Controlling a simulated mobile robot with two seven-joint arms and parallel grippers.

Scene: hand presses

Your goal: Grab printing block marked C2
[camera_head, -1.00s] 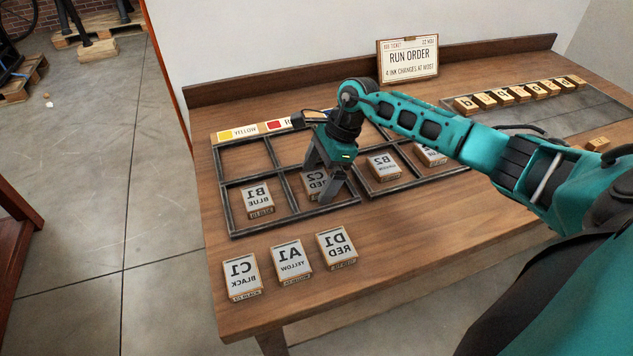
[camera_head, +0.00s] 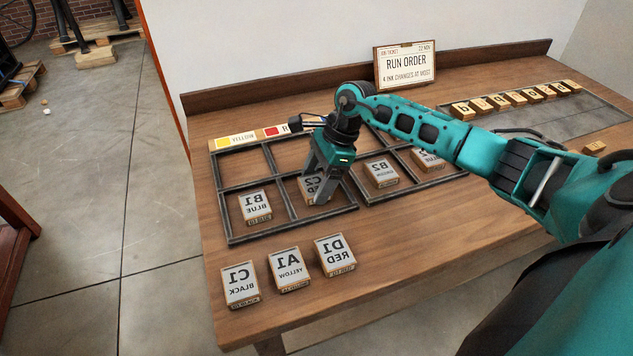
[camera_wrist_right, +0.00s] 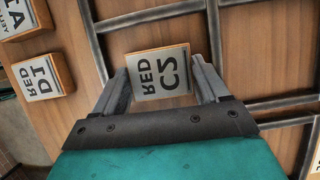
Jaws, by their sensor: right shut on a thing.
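The printing block marked C2 (camera_head: 309,187) is a wooden block with a light top reading C2 RED in mirrored letters. It sits in a front-row compartment of the dark-framed rack (camera_head: 289,219). My right gripper (camera_head: 318,199) reaches down over it, with one finger at each side, and hides part of it in the head view. In the right wrist view the C2 block (camera_wrist_right: 160,72) lies between the fingertips of the right gripper (camera_wrist_right: 163,82), which is shut on it. My left gripper is not in view.
Block B1 (camera_head: 255,206) is in the compartment left of C2, and B2 (camera_head: 381,173) is to the right. Blocks C1 (camera_head: 240,284), A1 (camera_head: 289,269) and D1 (camera_head: 334,254) lie on the table in front. A run order sign (camera_head: 406,64) stands at the back.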

